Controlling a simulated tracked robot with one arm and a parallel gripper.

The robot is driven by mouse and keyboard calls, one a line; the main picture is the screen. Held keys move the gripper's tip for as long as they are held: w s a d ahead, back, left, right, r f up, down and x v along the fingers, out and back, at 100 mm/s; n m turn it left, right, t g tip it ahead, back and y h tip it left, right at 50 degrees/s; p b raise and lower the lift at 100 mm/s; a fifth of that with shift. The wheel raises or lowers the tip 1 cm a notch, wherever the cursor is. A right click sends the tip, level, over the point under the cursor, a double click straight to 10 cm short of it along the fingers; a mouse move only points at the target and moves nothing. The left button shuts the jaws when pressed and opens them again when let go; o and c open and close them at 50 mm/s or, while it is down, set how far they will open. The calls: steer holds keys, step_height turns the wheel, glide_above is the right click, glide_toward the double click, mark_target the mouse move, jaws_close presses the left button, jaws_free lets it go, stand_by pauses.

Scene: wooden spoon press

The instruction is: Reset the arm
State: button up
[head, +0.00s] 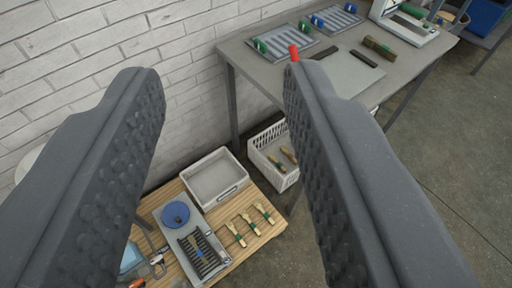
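My gripper (222,85) fills the near view with its two dark grey, studded fingers. The fingers are wide apart, with nothing between them. It is held high, above and in front of a low wooden table and a taller grey table. A small red piece shows at the tip of the right finger; whether it belongs to the finger or lies beyond it, I cannot tell.
The low wooden table (262,238) bears an empty white tray (216,178), a blue round thing (175,214) and several wooden pieces (244,222). A white basket (273,153) stands beside it. The grey table (240,58) bears racks (338,18). A white brick wall (100,50) stands behind. Floor at right is clear.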

step_height(320, 180, up, 8)
steer(key=p, duration=0.7)
steer(key=shift+f+p, duration=0.2)
steer(key=shift+p, duration=0.15)
